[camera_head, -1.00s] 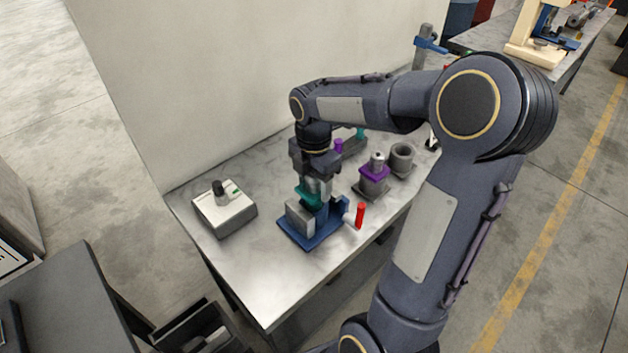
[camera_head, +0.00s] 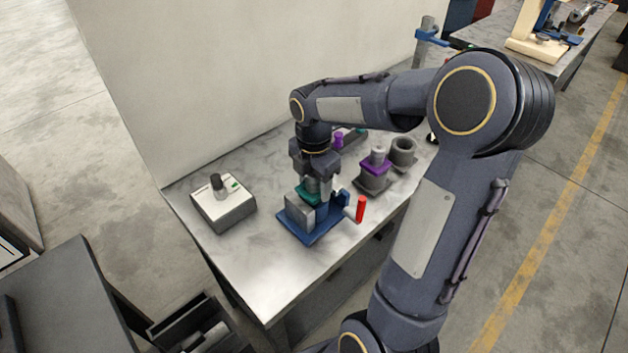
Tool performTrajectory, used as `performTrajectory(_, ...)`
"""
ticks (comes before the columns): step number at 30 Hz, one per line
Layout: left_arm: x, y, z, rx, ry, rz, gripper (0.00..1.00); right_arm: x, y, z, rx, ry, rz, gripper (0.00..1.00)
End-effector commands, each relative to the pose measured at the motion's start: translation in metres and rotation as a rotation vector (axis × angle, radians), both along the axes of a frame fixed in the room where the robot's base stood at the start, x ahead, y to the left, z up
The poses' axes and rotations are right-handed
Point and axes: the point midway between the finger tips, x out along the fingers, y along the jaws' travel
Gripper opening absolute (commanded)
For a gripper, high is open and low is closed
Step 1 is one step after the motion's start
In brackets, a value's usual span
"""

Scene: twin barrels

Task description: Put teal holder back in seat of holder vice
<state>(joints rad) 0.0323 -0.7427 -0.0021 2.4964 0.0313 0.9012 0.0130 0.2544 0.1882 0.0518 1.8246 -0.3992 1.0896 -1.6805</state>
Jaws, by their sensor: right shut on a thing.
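The teal holder (camera_head: 306,193) is partly hidden under my right gripper (camera_head: 314,182), which is shut on it and points straight down. The holder is at the top of the holder vice (camera_head: 311,232), between its grey jaws. I cannot tell whether it rests fully in the seat. The vice has a blue base, grey jaw blocks and a red handle (camera_head: 361,208) on its right side. My left gripper is not in view.
A white box with a dark-topped post (camera_head: 224,207) stands left of the vice. A purple-ringed holder on a stand (camera_head: 374,170) and a grey cup (camera_head: 403,154) stand to the right. A wall rises behind the table. The table's front (camera_head: 268,293) is clear.

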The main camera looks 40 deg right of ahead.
Motion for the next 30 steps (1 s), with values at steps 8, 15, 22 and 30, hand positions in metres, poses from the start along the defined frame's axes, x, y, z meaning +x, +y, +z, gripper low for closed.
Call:
performTrajectory(8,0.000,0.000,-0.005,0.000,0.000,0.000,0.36,0.000,0.000,-0.007,-0.001,-0.001,0.000,0.25)
performTrajectory(15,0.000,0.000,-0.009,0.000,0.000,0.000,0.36,0.000,0.000,-0.012,-0.001,-0.001,0.000,0.25)
performTrajectory(22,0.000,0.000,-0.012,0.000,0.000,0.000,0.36,0.000,0.000,-0.018,-0.001,-0.002,0.000,0.25)
performTrajectory(30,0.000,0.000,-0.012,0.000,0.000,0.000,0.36,0.000,0.000,-0.018,0.000,-0.001,0.000,0.82)
